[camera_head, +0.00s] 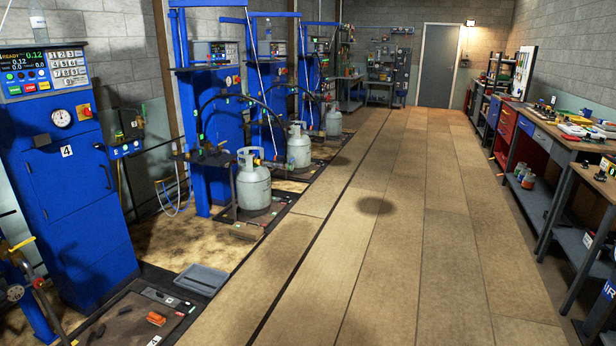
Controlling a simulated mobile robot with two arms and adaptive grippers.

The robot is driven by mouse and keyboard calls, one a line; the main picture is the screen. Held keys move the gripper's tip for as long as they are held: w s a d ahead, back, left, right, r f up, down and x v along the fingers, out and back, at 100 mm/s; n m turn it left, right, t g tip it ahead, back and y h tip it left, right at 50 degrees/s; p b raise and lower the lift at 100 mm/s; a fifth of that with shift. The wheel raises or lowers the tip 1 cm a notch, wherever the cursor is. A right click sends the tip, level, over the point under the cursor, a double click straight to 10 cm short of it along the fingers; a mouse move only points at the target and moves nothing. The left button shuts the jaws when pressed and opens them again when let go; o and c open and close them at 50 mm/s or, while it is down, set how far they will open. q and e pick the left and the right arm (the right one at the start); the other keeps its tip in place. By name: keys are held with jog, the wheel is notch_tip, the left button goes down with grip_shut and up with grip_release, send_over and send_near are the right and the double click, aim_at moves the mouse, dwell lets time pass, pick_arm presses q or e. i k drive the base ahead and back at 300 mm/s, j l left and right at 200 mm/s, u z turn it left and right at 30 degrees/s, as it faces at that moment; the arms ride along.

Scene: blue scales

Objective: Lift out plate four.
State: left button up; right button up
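A blue scale cabinet (75,185) with a label reading 4 stands at the left. Its display panel (40,68) is lit and reads READY. In the floor at its foot lies a dark flat plate (128,312), at the bottom left. An orange object (155,319) and some small dark items lie on the plate. Neither of my grippers can be made out in this view.
A grey tray (201,279) lies on the floor just beyond the plate. Grey gas cylinders (254,185) stand on further scales along the left. A cluttered workbench (560,145) runs along the right. The wooden floor (400,240) between is clear, up to a grey door (437,65).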

aim_at(162, 298)
jog(key=i+l+z, duration=0.1)
jog(key=i, duration=0.65)
jog(key=i+l, duration=0.1)
jog(key=i, duration=0.65)
jog(key=l+z, duration=0.05)
